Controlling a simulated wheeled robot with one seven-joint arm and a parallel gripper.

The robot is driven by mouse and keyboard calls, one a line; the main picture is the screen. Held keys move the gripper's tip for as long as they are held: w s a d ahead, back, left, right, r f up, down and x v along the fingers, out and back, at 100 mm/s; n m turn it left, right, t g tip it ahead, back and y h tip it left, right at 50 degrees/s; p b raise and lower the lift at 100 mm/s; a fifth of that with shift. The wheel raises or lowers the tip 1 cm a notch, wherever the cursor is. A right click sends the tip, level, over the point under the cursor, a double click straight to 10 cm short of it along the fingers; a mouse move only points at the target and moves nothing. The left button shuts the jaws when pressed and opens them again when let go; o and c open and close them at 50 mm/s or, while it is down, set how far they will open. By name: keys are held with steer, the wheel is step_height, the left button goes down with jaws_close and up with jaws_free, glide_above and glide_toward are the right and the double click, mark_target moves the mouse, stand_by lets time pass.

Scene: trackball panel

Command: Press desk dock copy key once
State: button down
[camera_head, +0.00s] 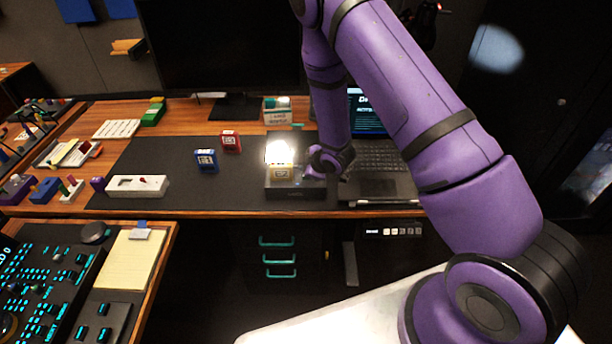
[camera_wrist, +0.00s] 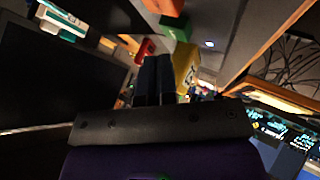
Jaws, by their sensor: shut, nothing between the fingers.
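I cannot make out a copy key or read any key label. My gripper (camera_head: 312,172) is just right of the yellow block, low over the box; whether it touches anything is unclear. In the wrist view my gripper's dark fingers (camera_wrist: 165,80) are shut together and empty, with a yellow block (camera_wrist: 185,66) right beside them.
An open laptop (camera_head: 380,183) lies close on the right. Blue (camera_head: 206,161) and red (camera_head: 230,142) labelled blocks stand to the left on the dark mat (camera_head: 170,155). A white switch box (camera_head: 137,186) is farther left, and a dark monitor (camera_head: 220,50) stands behind.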

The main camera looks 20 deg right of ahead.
steer(key=shift+f, duration=0.15)
steer(key=shift+f, duration=0.25)
steer(key=shift+f, duration=0.4)
stand_by(1.0)
steer(key=shift+r, duration=0.85)
steer(key=shift+r, duration=2.5)
steer(key=shift+r, duration=0.1)
